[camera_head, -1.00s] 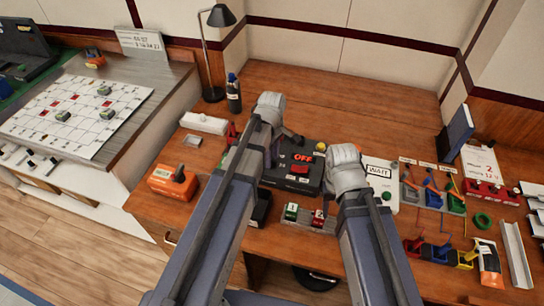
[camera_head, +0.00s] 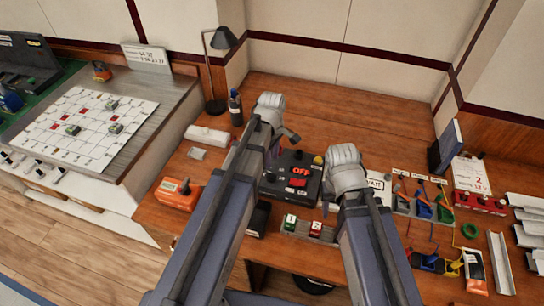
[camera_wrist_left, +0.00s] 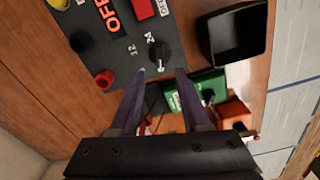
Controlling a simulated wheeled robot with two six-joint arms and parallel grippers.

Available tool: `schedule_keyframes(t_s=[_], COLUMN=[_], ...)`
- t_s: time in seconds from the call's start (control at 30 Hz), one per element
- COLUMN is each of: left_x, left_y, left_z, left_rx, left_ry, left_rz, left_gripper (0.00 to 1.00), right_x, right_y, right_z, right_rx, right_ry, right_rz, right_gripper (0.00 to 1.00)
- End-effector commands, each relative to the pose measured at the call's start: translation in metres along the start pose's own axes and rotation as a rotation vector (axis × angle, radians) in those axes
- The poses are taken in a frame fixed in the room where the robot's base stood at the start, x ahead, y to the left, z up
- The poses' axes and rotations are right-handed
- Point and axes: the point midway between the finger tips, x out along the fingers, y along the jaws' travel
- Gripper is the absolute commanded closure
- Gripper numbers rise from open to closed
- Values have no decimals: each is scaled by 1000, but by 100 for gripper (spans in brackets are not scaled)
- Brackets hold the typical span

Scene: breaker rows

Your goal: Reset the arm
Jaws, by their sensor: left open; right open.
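The black control panel (camera_head: 291,176) lies on the desk between my arms, showing a red "OFF" display and a red switch. In the left wrist view the panel (camera_wrist_left: 88,22) also has a black knob (camera_wrist_left: 160,55) marked 12 and 24, and a red button (camera_wrist_left: 104,79). My left gripper (camera_wrist_left: 161,72) is open and empty, its fingertips just below the knob in that view; I cannot tell whether they touch it. In the head view its arm partly covers the panel's left side. My right gripper (camera_head: 342,168) is beside the panel's right edge, its jaws mostly hidden.
An orange device (camera_head: 178,194) and a black bottle (camera_head: 235,108) stand to the left. Green and red blocks (camera_head: 310,228) sit in front of the panel. Coloured clamps (camera_head: 424,208) and a red strip (camera_head: 480,202) lie to the right. The desk's back is clear.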

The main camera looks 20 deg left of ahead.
Motion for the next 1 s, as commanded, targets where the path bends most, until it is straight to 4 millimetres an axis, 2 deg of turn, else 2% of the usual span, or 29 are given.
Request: schedule_keyframes(t_s=[0.27, 0.37, 0.47, 0.7, 0.9, 1.0], left_x=[0, 0, 0, 0, -1, -1], left_y=[0, -4, -16, -66, -98, -107], left_z=[0, 6, 26, 91, 124, 132], left_rx=[1, 49, 219, 923, 1393, 1530], left_ry=[0, 2, 9, 30, 35, 34], left_rz=[0, -2, -11, -59, -98, -112], left_gripper=[54, 54, 54, 54, 54, 54], right_x=[0, 0, 0, 0, 0, 0], right_y=[0, 0, 0, 0, 0, 0], right_z=[0, 0, 0, 0, 0, 0], right_rx=[0, 0, 0, 0, 0, 0], right_ry=[0, 0, 0, 0, 0, 0], right_rz=[0, 0, 0, 0, 0, 0], right_gripper=[49, 49, 49, 49, 49, 49])
